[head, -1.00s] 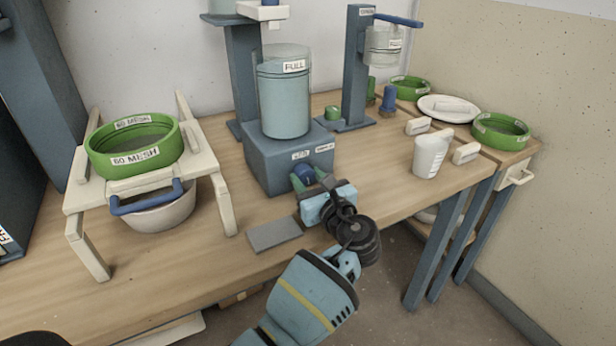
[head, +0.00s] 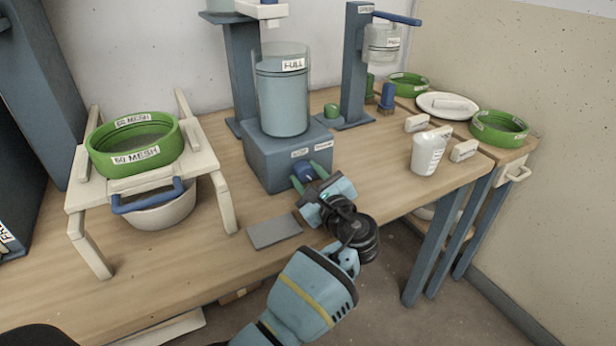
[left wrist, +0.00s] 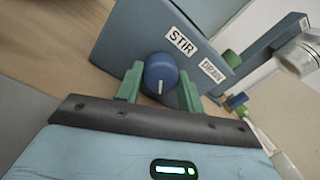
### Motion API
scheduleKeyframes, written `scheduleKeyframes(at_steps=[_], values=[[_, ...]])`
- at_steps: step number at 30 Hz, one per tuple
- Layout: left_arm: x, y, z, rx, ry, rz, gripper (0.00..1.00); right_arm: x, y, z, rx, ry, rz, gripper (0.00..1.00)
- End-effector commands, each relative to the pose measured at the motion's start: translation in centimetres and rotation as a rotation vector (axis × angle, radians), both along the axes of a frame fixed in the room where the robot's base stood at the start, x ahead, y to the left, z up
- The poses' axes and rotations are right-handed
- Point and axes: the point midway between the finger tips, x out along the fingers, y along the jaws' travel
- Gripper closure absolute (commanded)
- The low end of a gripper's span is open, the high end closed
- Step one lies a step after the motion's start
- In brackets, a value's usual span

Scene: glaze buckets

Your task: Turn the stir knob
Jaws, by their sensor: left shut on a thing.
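The blue stir knob (left wrist: 161,73) sits on the front face of the blue-grey mixer base (head: 285,160), beside a STIR label (left wrist: 181,41). My left gripper (head: 305,174) reaches it from the front, and its green fingers stand on either side of the knob, shut on it. In the left wrist view the knob lies between the fingertips (left wrist: 160,80), with a white mark pointing down toward the gripper. A clear FULL bucket (head: 283,95) stands on the base. My right gripper is not in view.
A grey pad (head: 273,232) lies below the gripper on the wooden table. At left, a white stand (head: 210,163) carries a green 60 MESH sieve (head: 135,147) over a bowl (head: 160,215). A white cup (head: 427,154) stands at right, near the table edge.

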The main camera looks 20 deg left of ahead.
Motion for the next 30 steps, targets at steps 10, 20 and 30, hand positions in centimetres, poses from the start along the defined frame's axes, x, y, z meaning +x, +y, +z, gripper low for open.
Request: scheduleKeyframes(at_steps=[10,20,30], values=[[0.0,-0.1,0.0,0.0,0.001,0.0,0.48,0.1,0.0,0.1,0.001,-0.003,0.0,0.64],[0.0,-0.1,0.0,0.001,0.001,0.0,0.41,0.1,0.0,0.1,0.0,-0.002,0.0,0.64],[-2.6,-3.3,-0.1,-0.002,0.001,-0.002,0.41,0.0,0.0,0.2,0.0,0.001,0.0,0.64]])
